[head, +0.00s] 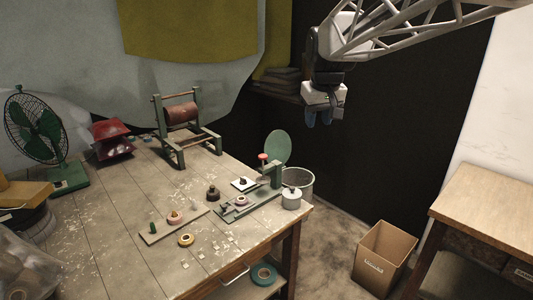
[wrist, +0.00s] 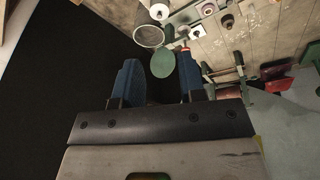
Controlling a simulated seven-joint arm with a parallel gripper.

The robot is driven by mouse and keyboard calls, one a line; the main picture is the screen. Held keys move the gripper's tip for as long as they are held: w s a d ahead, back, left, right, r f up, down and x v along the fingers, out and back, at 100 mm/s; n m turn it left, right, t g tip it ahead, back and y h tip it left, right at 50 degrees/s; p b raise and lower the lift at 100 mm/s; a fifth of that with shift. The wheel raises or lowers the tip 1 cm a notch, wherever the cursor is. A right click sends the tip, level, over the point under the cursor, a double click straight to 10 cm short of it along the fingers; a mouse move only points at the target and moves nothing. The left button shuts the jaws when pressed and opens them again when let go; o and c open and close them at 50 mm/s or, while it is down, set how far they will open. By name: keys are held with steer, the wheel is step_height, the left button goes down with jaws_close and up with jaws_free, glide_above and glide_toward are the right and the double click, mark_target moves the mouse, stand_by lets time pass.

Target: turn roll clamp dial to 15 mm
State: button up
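My gripper (head: 320,120) hangs high to the right of the bench, well away from everything on it. In the wrist view its two blue fingers (wrist: 160,72) stand apart with nothing between them. On the bench's right part stands a green tape fixture (head: 272,178) with a red knob (head: 263,157) and a pink roll (head: 241,201) on its base. A white square plate with a dark knob (head: 244,183) sits beside it; it also shows in the wrist view (wrist: 197,33). I cannot tell which part is the roll clamp dial, and no scale is readable.
A green disc (head: 277,148) stands behind the fixture. A black knobbed piece (head: 213,193), yellow roll (head: 186,240) and winding frame (head: 181,125) are also on the bench. A carton (head: 384,258) is on the floor.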

steer(key=w+a+f+n+g, duration=0.1)
steer(key=w+a+f, duration=0.2)
steer(key=w, duration=0.4)
steer(key=w+a+f, duration=0.2)
steer(key=w+a, duration=0.1)
steer(key=w, duration=0.4)
steer(key=n+g, duration=0.2)
steer(key=n, duration=0.2)
glide_above(244, 179)
steer(key=f, duration=3.2)
steer(key=shift+d, duration=0.25)
steer(key=shift+w+a+f, duration=0.15)
steer(key=shift+a+f, duration=0.15)
steer(key=shift+f, duration=0.2)
steer(key=shift+f, duration=0.1)
steer(key=shift+f, duration=3.85)
jaws_close()
